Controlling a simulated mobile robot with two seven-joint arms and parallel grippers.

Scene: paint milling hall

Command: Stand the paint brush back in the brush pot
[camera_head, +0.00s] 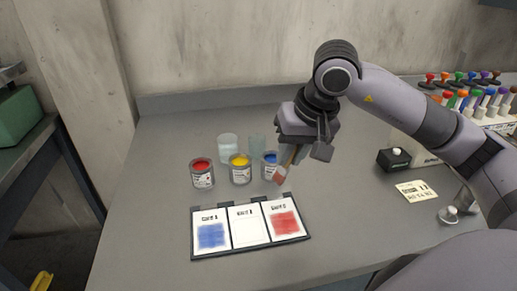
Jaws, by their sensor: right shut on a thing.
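My right gripper (296,152) is shut on the paint brush (287,164), above the table to the right of the blue paint can. The brush is tilted, with its reddish end low, just above the card tray's upper edge. Part of the brush is hidden by the gripper. I cannot tell which is the brush pot. My left gripper is not in view.
Red (202,179), yellow (240,174) and blue (269,172) paint cans stand in a row. A dark-framed tray (249,249) with three cards lies in front. A rack of coloured-topped tubes (497,122) and a black button box (394,160) are at right. The table's left side is clear.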

